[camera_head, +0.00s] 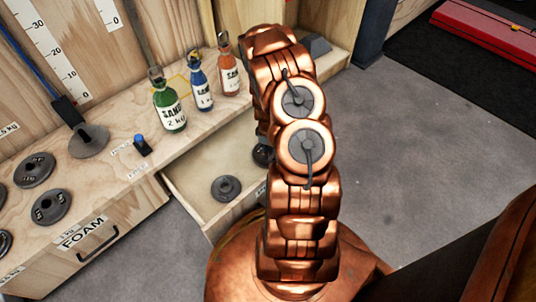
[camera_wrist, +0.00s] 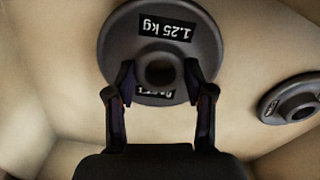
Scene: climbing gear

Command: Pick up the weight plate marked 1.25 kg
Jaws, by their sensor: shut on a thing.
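The grey round weight plate (camera_wrist: 127,40) fills the upper middle of the wrist view, and its upside-down label reads 1.25 kg. My gripper (camera_wrist: 160,78) is shut on this plate, with one finger on each side of its raised centre around the hole. A second label below the hole is partly covered. I cannot tell whether the plate rests on the wood or is raised. In the head view my arm hides the gripper, and a dark round piece (camera_head: 263,155) shows beside the arm over the drawer.
Another plate (camera_wrist: 293,99) lies to the right in the wrist view. In the head view the open wooden drawer (camera_head: 186,192) holds a plate (camera_head: 226,188). Green (camera_head: 169,108), blue (camera_head: 202,90) and orange (camera_head: 229,72) sand bottles stand above it. Several plates lie at left.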

